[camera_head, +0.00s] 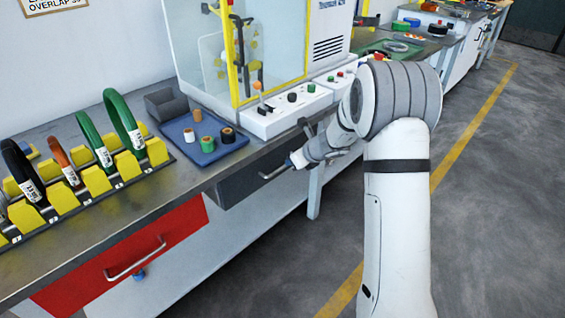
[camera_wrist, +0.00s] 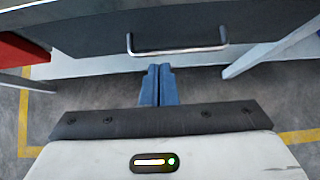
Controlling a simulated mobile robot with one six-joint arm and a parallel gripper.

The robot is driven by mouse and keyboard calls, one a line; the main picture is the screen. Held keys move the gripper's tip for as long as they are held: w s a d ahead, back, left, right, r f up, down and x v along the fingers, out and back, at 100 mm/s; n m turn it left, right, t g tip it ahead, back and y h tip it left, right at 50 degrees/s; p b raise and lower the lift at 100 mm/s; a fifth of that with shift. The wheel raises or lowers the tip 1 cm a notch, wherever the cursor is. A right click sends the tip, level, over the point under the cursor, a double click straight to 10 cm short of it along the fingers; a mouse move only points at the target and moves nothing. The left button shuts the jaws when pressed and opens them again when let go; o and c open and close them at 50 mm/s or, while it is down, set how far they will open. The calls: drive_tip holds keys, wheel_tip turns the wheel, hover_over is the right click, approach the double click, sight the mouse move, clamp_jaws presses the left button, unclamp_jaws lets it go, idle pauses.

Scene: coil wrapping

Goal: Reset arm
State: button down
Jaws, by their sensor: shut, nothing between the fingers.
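My gripper (camera_wrist: 159,70) shows in the wrist view with its two blue fingers side by side, shut and empty. It points toward a grey drawer front with a metal handle (camera_wrist: 178,48), and the fingertips appear just short of that handle. In the head view my gripper (camera_head: 291,163) is at the front of the bench, beside the grey drawer (camera_head: 245,178). The drawer's handle shows there just left of the fingers. My arm is folded out over the floor to the right of the bench.
A yellow-framed machine (camera_head: 240,50) stands on the bench behind a control panel (camera_head: 290,108). A blue tray (camera_head: 180,131) holds several small spools. Coils stand in a yellow rack (camera_head: 95,182) at left. A red drawer (camera_head: 120,262) is below. The floor at right is clear.

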drive_tip(key=s+r+n+g+p, duration=0.3)
drive_tip(key=s+r+n+p, duration=0.4)
drive_tip(key=s+r+n, duration=0.85)
drive_tip(key=s+d+r+n+h+p, duration=0.2)
drive_tip(key=s+r+n, duration=0.1)
drive_tip(key=s, duration=0.4)
drive_tip(key=s+d+r+n+h+p, duration=0.2)
drive_tip(key=s+d+r+n, duration=0.1)
drive_tip(key=s, duration=0.5)
drive_tip(key=s+d+r+n+g+h+p, duration=0.1)
drive_tip(key=s+d+r+n+h, duration=0.1)
drive_tip(key=s+r+n, duration=0.3)
drive_tip(key=s+d+n, duration=0.1)
drive_tip(key=s, duration=0.2)
drive_tip(key=shift+p, duration=0.4)
drive_tip(key=c, duration=2.2)
unclamp_jaws()
